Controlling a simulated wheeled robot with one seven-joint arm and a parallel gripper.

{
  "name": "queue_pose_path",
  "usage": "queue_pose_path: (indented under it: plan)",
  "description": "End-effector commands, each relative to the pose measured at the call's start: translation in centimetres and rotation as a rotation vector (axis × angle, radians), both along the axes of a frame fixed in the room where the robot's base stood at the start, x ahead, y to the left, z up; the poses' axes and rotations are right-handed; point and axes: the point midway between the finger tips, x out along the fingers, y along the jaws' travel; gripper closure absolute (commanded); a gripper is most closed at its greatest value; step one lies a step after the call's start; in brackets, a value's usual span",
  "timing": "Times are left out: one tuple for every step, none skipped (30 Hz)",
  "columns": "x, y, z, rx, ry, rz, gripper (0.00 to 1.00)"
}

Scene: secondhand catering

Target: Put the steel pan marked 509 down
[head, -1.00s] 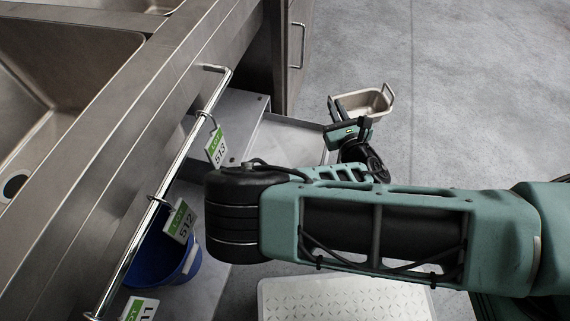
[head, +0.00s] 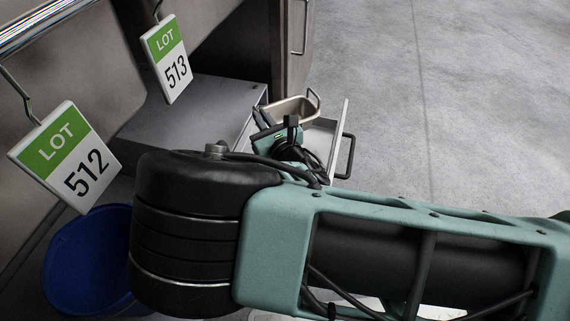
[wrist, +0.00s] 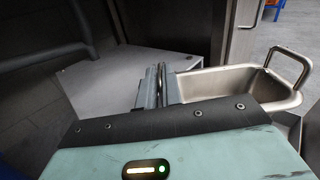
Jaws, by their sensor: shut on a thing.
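The steel pan (head: 290,108) is a small rectangular metal pan with a wire handle on its far right end. My gripper (head: 264,117) is shut on its left end and holds it upright. In the head view the pan overlaps the back part of an open drawer (head: 342,118); I cannot tell whether it touches it. In the wrist view the pan (wrist: 225,82) lies right of my gripper fingers (wrist: 158,86), its inside empty. No 509 marking is visible. My arm hides the near part of the drawer.
The drawer, with a dark bar handle (head: 347,156), extends from a grey cabinet (head: 190,110) under the counter. Lot tags 513 (head: 167,57) and 512 (head: 67,158) hang at the left. A blue bucket (head: 88,262) stands below. Open concrete floor (head: 480,100) lies right.

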Motion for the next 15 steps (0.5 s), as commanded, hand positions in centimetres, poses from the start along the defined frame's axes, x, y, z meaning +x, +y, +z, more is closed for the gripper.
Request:
queue_pose_path:
  plan:
    - [0.1, 0.5, -0.6, 0.006, -0.003, 0.006, 1.0]
    - [0.1, 0.8, -0.6, 0.006, -0.002, 0.01, 1.0]
    - [0.1, 1.0, -0.7, 0.007, -0.002, 0.013, 1.0]
    - [0.1, 1.1, -0.7, 0.007, 0.0, 0.016, 1.0]
    - [0.1, 1.2, -0.8, 0.007, 0.0, 0.017, 1.0]
    - [0.1, 1.3, -0.9, 0.006, 0.001, 0.019, 1.0]
    - [0.1, 1.4, -1.2, 0.006, 0.001, 0.02, 1.0]
    - [0.1, 1.4, -1.4, 0.005, 0.0, 0.02, 1.0]
    - [0.1, 1.4, -1.9, 0.005, 0.0, 0.02, 1.0]
    - [0.1, 1.4, -2.4, 0.005, 0.0, 0.02, 1.0]
    - [0.1, 1.3, -2.8, 0.005, 0.001, 0.019, 1.0]
    - [0.1, 1.3, -3.5, 0.005, 0.001, 0.018, 1.0]
    - [0.1, 1.3, -4.1, 0.006, 0.001, 0.018, 1.0]
    - [0.1, 1.3, -4.6, 0.006, 0.002, 0.019, 1.0]
    - [0.1, 1.4, -5.2, 0.006, 0.002, 0.019, 1.0]
